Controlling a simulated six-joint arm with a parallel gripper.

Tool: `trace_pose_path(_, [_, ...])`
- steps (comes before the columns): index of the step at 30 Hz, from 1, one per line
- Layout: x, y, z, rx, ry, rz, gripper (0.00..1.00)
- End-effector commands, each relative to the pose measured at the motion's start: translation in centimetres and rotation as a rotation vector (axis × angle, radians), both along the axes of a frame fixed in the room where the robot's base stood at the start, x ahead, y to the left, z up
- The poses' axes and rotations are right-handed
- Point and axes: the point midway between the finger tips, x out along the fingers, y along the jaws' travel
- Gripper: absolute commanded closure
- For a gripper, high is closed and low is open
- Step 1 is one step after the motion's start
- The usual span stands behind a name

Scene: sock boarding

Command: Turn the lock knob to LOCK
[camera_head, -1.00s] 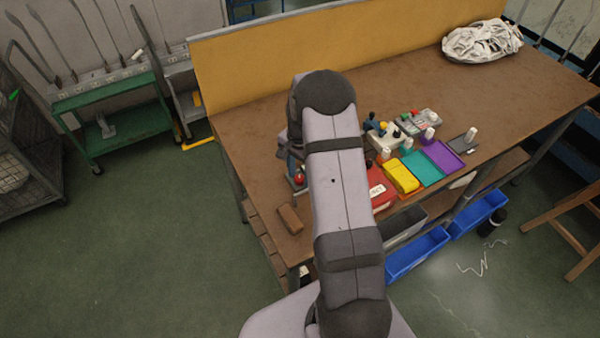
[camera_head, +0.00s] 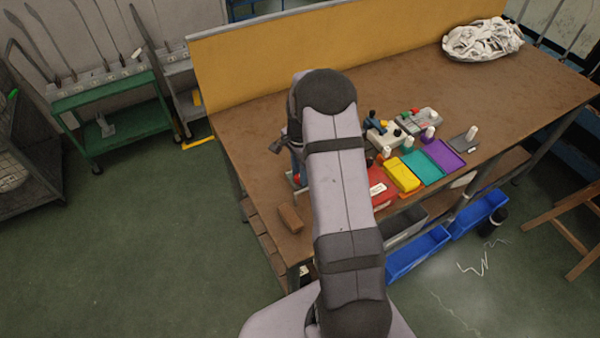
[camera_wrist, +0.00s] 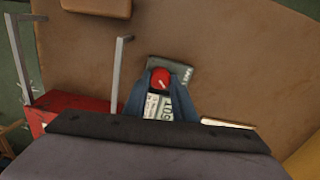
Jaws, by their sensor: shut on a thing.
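The lock knob (camera_wrist: 160,76) is red with a small pale mark on top. It sits between the two blue fingers of my gripper (camera_wrist: 163,82) in the wrist view, and the gripper is shut on it. A pale label plate (camera_wrist: 158,106) with dark lettering shows between the fingers, partly covered by them. A dark plate (camera_wrist: 185,70) with pale marks lies beyond the knob. I cannot read which position the knob points to. In the head view my arm hides the knob and most of the gripper.
A brown block (camera_head: 290,218) lies near the table's front left edge. Right of my arm stand a red box (camera_head: 382,188), a yellow block (camera_head: 402,174), a teal tray (camera_head: 423,168) and a purple tray (camera_head: 446,156). A white cloth heap (camera_head: 482,40) lies at the back right.

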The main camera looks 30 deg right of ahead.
Motion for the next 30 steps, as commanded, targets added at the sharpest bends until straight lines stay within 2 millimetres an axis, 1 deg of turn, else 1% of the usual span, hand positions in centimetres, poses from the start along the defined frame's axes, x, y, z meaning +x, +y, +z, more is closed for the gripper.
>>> trace_pose_path(4, [0.0,0.0,0.1,0.0,-0.001,-0.002,0.98])
trace_pose_path(5, [0.0,0.0,0.1,0.001,-0.001,-0.002,0.69])
trace_pose_path(6, [0.0,0.0,0.1,0.0,-0.001,-0.002,0.59])
trace_pose_path(7, [0.0,0.0,0.0,0.0,-0.001,-0.002,0.57])
trace_pose_path(15, [0.0,0.0,0.1,0.0,-0.001,0.0,0.57])
trace_pose_path(19, [0.1,0.0,0.5,0.0,-0.002,0.001,0.57])
trace_pose_path(23, [0.1,0.0,1.7,-0.001,-0.004,0.001,0.57])
trace_pose_path(30, [0.1,0.0,5.0,-0.001,-0.004,0.0,0.57])
